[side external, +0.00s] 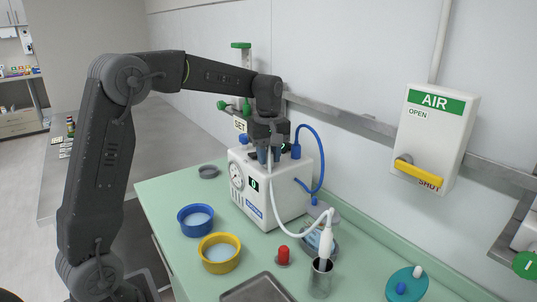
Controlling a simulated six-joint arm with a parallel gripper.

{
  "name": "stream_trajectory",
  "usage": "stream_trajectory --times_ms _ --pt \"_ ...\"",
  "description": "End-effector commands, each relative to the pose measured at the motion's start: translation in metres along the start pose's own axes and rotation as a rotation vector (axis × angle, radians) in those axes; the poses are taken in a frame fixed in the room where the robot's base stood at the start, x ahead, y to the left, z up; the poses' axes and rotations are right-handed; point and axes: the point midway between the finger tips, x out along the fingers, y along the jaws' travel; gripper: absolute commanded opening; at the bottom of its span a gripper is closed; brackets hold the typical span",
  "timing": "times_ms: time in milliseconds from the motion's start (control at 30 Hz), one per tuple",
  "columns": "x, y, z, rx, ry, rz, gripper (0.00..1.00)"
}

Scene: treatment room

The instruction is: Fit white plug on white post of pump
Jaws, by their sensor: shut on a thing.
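The pump (291,192) is a white box with a round gauge, a green display and a blue label, standing on the green bench top. My gripper (268,158) points down over the pump's top, near its front edge. It is shut on the white plug, which is mostly hidden between the fingers. A white hose (272,205) hangs from there past the pump's front and loops to a white handpiece (326,243) in a metal cup (320,280). I cannot make out the white post; my gripper covers that part of the pump's top. Whether plug and post touch cannot be told.
A blue plug (296,151) with a blue hose (321,160) sits on the pump's top, close right of my gripper. Blue (195,218) and yellow (219,253) bowls, a red knob (283,256) and a metal tray (257,290) stand in front. A wall rail runs behind.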

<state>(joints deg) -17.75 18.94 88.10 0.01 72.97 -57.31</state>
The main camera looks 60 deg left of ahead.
Motion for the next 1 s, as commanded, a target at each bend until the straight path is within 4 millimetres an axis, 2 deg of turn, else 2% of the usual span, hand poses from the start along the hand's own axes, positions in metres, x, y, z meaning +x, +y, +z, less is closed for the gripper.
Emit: stream_trajectory --times_ms 467,500,800,1000 --pt "0.0009 0.0000 0.0000 0.000 0.000 0.000 0.06" --pt "0.0009 0.0000 0.0000 0.000 0.000 0.000 0.31" --pt "0.0009 0.0000 0.0000 0.000 0.000 0.000 0.58" --pt "0.0007 0.0000 0.0000 0.000 0.000 0.000 0.58"
